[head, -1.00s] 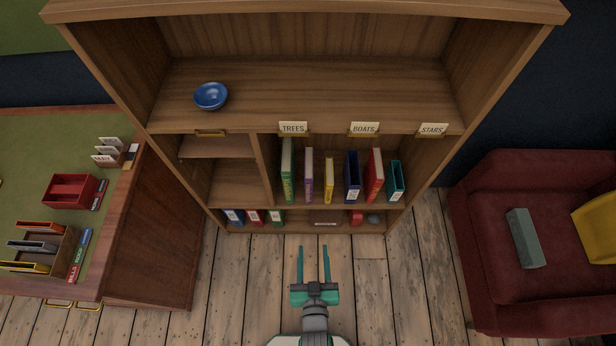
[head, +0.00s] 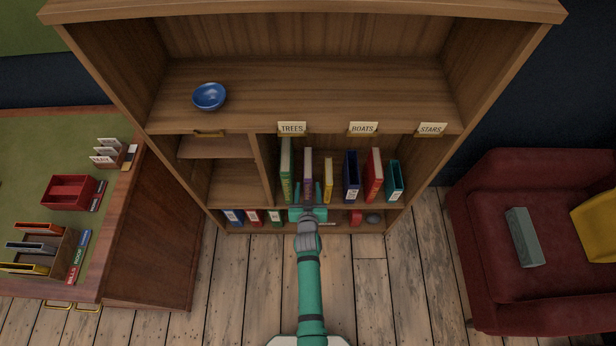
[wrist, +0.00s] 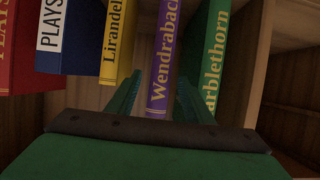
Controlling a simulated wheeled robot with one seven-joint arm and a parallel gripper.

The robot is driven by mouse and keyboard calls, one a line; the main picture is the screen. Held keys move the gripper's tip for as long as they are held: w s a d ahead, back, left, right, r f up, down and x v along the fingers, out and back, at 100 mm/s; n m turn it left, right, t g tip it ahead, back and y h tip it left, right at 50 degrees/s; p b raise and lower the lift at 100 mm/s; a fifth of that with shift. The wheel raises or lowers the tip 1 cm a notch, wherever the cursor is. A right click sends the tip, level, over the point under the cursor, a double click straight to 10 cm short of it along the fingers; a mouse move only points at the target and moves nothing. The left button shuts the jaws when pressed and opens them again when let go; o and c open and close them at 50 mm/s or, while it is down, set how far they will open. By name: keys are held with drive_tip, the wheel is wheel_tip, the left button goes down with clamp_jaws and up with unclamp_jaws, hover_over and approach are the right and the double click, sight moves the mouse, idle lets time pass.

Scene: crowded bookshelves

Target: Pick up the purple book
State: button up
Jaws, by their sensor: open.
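The purple book (head: 308,163) stands upright in the divided shelf's wide compartment, between a tall green book (head: 286,168) and a yellow book (head: 328,178). In the wrist view the purple book (wrist: 166,58) shows its spine with yellow lettering reading "Wendraba…". My gripper (head: 308,192) is open at the front of this row. In the wrist view my gripper's green fingers (wrist: 158,88) straddle the lower part of the purple spine, one toward the yellow book (wrist: 120,40) and one toward the green book (wrist: 210,50). How deep the tips reach, and whether they touch, I cannot tell.
Blue (head: 351,176), red (head: 374,174) and teal (head: 394,180) books stand to the right in the same row. A blue bowl (head: 209,96) sits on the upper shelf. A desk (head: 150,235) stands left and a red armchair (head: 490,290) right.

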drive_tip(key=shift+x, duration=2)
drive_tip(key=x, duration=0.5)
drive_tip(key=shift+w+r, duration=0.1)
drive_tip(key=shift+r, duration=0.1)
clamp_jaws()
drive_tip(key=shift+w+r, duration=0.15)
